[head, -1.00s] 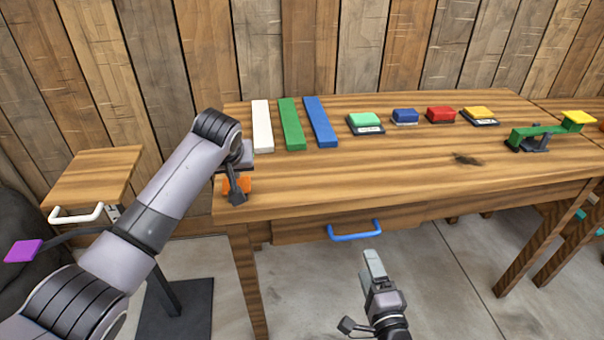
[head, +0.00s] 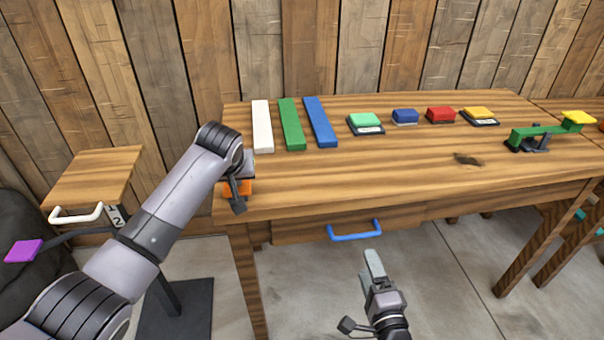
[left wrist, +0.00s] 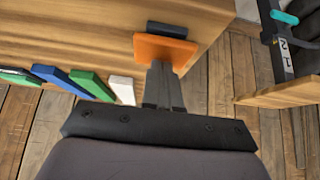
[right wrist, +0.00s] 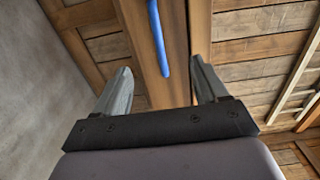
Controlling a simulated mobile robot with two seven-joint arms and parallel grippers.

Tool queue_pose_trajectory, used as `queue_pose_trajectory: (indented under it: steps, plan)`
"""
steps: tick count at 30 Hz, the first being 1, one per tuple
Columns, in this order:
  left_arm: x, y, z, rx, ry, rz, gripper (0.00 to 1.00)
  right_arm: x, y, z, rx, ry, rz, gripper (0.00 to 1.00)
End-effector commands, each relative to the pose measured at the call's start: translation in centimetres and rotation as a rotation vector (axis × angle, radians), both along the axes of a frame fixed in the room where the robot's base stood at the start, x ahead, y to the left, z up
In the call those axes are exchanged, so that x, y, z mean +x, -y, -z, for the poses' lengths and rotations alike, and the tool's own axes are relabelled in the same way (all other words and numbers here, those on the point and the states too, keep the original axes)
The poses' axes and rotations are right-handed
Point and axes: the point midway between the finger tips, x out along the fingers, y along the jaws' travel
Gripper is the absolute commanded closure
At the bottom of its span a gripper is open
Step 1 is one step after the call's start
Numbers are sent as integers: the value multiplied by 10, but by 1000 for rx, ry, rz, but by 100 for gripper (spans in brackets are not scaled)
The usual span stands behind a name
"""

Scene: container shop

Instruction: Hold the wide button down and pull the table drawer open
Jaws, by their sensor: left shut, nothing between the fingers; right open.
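The wide orange button (head: 240,188) is at the table's front left corner, partly hidden by my left gripper (head: 237,197). In the left wrist view the orange button (left wrist: 165,50) is a broad flat plate, with the shut, empty left fingertips (left wrist: 163,68) at its edge. I cannot tell whether it is pressed down. The table drawer (head: 290,231) looks closed under the tabletop, with a blue handle (head: 355,230). My right gripper (head: 375,262) is open below and in front of that handle. In the right wrist view the handle (right wrist: 158,40) appears between the spread fingers, beyond their tips.
White, green and blue strips lie on the table (head: 400,165), with green, blue, red and yellow buttons to their right. Open floor lies below the drawer.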

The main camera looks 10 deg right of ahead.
Motion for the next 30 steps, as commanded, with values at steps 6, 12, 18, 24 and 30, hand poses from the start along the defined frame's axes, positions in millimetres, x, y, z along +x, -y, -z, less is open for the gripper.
queue_pose_trajectory:
  steps: [6, 12, 18, 24, 30]
  plan:
    - [-1, 0, 8, 0, -8, 0, 100, 0, 0, 0, 0, 0, 0, 28]
    - [-2, 0, 8, 0, -9, 0, 100, 1, 3, -2, 0, 2, -20, 60]
    - [-2, 0, 9, 1, -11, -1, 100, 5, 15, -13, 6, -2, -119, 60]
    - [-2, 0, 9, 1, -12, -1, 100, 5, 28, -21, 19, -52, -249, 60]
    - [-2, 0, 9, 1, -13, -1, 100, -2, 40, -24, 31, -130, -342, 60]
